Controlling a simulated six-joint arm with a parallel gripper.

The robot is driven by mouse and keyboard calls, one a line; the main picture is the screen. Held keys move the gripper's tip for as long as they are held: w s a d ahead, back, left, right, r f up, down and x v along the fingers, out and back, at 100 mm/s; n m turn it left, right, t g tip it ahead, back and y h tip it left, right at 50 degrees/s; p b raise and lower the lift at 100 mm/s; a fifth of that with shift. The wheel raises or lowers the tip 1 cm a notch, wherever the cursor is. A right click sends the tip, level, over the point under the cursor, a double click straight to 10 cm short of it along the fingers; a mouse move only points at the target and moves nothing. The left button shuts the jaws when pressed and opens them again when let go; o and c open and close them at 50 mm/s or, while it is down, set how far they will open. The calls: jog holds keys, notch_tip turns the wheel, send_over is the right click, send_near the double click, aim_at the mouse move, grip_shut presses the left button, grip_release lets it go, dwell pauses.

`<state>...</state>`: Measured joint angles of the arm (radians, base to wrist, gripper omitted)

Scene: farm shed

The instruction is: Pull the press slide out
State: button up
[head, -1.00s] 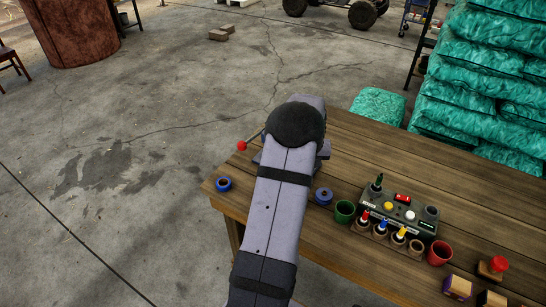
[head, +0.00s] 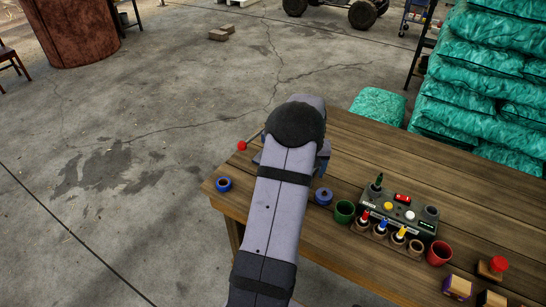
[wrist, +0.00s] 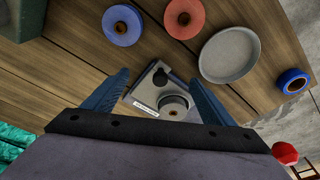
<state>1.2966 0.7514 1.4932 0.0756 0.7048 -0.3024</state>
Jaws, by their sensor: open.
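The press (wrist: 160,90) shows in the wrist view as a grey metal plate with a pale label, a dark knob and a round grey cylinder. I cannot tell clearly which part is its slide. Its lever with a red ball (head: 242,146) sticks out left of my arm in the head view; a red ball (wrist: 286,152) also shows at the lower right of the wrist view. My gripper (wrist: 159,76) is open and empty, its two blue fingers on either side of the press parts. In the head view my arm hides most of the press.
A blue disc (wrist: 122,25), a red disc (wrist: 184,17) and a grey dish (wrist: 230,53) lie near the press. A blue ring (head: 223,184) lies at the table's left corner. Right of my arm stand a green cup (head: 344,211), a control box (head: 378,205) and a red cup (head: 439,253).

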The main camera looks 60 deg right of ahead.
jog(key=shift+r, duration=0.15)
jog(key=shift+w+d+p+v, duration=0.15)
jog(key=shift+d+p+v, duration=0.05)
jog(key=shift+p+v, duration=0.9)
jog(key=shift+w+d+p+v, duration=0.1)
jog(key=shift+d+p+v, duration=0.15)
jog(key=shift+p+v, duration=0.9)
jog(key=shift+w+d+p+v, duration=0.2)
jog(key=shift+p+v, duration=0.45)
jog(key=shift+v, duration=0.9)
jog(key=shift+r, duration=0.2)
